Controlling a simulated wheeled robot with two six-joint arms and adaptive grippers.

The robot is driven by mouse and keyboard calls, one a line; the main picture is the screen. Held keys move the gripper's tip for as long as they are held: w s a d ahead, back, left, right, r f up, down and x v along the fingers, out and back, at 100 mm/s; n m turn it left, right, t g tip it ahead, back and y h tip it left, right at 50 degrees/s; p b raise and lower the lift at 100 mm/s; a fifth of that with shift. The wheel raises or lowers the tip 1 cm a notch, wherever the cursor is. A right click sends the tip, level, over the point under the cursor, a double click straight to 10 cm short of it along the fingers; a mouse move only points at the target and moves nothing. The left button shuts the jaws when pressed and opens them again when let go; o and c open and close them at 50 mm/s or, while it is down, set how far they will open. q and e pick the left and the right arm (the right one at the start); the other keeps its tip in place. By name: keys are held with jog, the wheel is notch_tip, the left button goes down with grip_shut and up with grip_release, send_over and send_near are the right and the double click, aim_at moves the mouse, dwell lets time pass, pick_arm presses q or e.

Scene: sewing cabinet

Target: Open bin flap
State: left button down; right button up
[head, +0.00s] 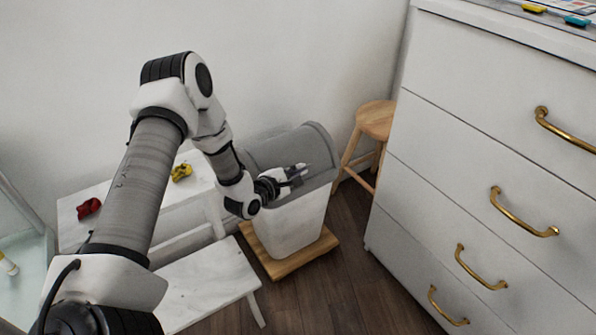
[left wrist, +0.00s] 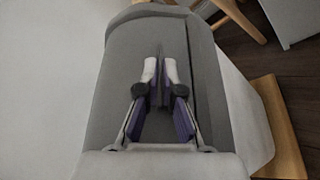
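The bin (head: 292,226) has a white body and a grey lid with a flap (head: 272,150); it stands upright against the wall. The grey flap looks down in its frame, and part of it is hidden by my gripper. My left gripper (head: 300,172) is over the front part of the lid. In the left wrist view the fingers (left wrist: 159,62) are together over the grey flap (left wrist: 125,60), with nothing clearly held between them. I cannot tell whether the fingertips touch the flap. My right gripper is out of view.
The bin stands on a wooden base (head: 290,262). A wooden stool (head: 375,120) is behind it to the right. A white drawer cabinet (head: 470,150) with brass handles fills the right. White step-like furniture (head: 205,285) stands left of the bin, with a red item (head: 89,208) and yellow item (head: 181,172).

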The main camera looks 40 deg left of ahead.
pick_arm(q)
jog(key=shift+r, duration=0.1)
jog(key=shift+d+r+n+g+h+p, duration=0.15)
jog(key=shift+r+n+g+h+p, duration=0.4)
jog(key=shift+r+n+p, duration=0.8)
jog(key=shift+r, duration=0.6)
jog(key=shift+w+a+r+p, duration=0.1)
jog(key=shift+a+r+p, duration=0.1)
jog(key=shift+r, duration=0.45)
jog(key=shift+a+r+p, duration=0.1)
jog(key=shift+r+p, duration=0.05)
jog(key=shift+r, duration=0.45)
jog(key=shift+a+r+n+h, duration=0.25)
jog(key=shift+r+n+h, duration=0.1)
jog(key=shift+r, duration=0.25)
jog(key=shift+w+a+r+p, duration=0.15)
jog(key=shift+a+r+p, duration=0.1)
jog(key=shift+r, duration=0.1)
jog(key=shift+w+a+r+p, duration=0.1)
jog(key=shift+r+p, duration=0.15)
jog(key=shift+r, duration=0.1)
